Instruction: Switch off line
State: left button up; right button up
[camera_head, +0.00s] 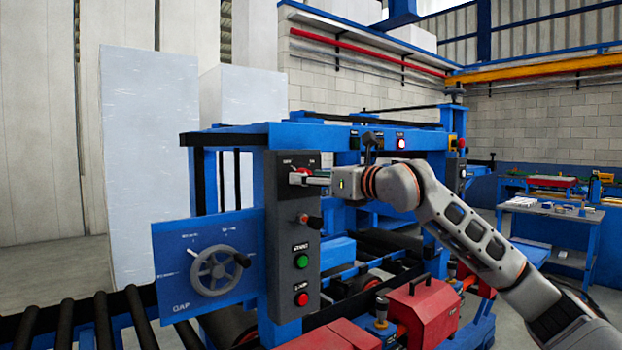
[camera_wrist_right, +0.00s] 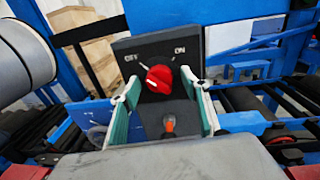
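The dark control panel (camera_head: 285,215) carries a red rotary knob (camera_head: 303,171) at its top. In the right wrist view the red knob (camera_wrist_right: 159,79) sits between the printed words OFF on the left and ON on the right. A pale mark shows at its upper left, on the OFF side. My right gripper (camera_head: 318,180) is at the panel's top, facing the knob. In the wrist view its two fingers (camera_wrist_right: 161,82) are spread on either side of the knob, with visible gaps. My left gripper is not in view.
Below the knob are a red-tipped lever (camera_head: 311,221), a green START button (camera_head: 302,261) and a red button (camera_head: 301,299). A blue plate with a GAP handwheel (camera_head: 215,270) stands left. Rollers (camera_head: 85,325) and a red machine part (camera_head: 420,315) lie lower down.

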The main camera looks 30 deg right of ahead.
jog(key=s+d, duration=0.2)
jog(key=s, duration=0.9)
jog(key=shift+s+r, duration=0.15)
jog(key=shift+s, duration=0.25)
dwell(0.3)
